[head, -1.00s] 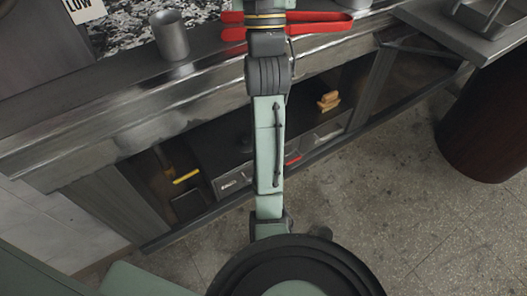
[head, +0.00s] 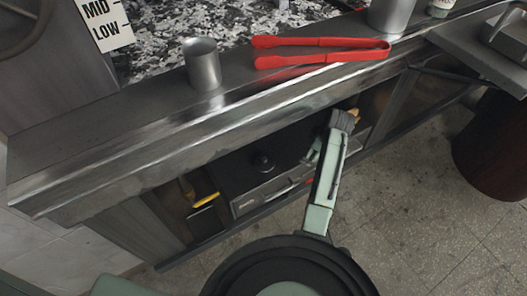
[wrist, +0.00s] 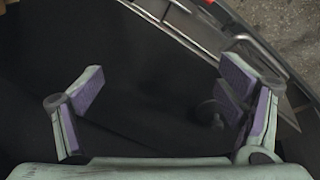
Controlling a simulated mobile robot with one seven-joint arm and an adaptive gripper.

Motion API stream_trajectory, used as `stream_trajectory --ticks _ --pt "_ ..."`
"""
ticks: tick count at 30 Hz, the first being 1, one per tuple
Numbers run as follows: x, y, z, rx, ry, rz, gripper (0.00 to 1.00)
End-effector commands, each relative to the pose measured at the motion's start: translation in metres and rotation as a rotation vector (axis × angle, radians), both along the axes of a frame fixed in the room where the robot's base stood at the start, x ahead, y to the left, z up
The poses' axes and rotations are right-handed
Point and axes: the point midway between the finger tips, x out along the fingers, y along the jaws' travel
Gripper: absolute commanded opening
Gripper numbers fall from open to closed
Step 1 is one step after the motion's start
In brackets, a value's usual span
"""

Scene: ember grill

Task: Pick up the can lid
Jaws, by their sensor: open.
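A dark, flat-topped lid with a round black knob (head: 262,160) sits on the shelf under the counter in the head view. I take it to be the can lid, though its edges are hard to make out in the shadow. In the wrist view a broad dark surface (wrist: 150,125) fills the middle, with a dim knob-like shape beside the right finger. My gripper (wrist: 163,85) is open, its purple-padded fingers wide apart with nothing held between them. In the head view my arm reaches in under the counter edge, and the gripper is mostly hidden there.
The counter's metal front edge (head: 200,125) overhangs the shelf. On the counter are red tongs (head: 330,42), a metal cup (head: 203,65) and a larger metal container (head: 391,14). A yellow-handled item (head: 206,200) is on the shelf. A dark red drum (head: 492,150) stands right.

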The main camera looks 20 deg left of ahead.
Motion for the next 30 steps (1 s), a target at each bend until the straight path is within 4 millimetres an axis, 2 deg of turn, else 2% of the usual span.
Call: stream_trajectory --ticks 1,3,7,18,26,30 --pt "-0.02 0.013 -0.011 0.008 0.073 0.078 0.88" --pt "-0.042 0.026 -0.021 0.02 0.147 0.163 0.88" --pt "-0.06 0.042 -0.028 0.031 0.205 0.238 0.88" --pt "-0.062 0.108 -0.028 0.03 0.21 0.244 0.88" --pt "-0.061 0.128 -0.028 0.031 0.208 0.242 0.88" --pt "-0.062 0.151 -0.027 0.031 0.208 0.245 0.88"
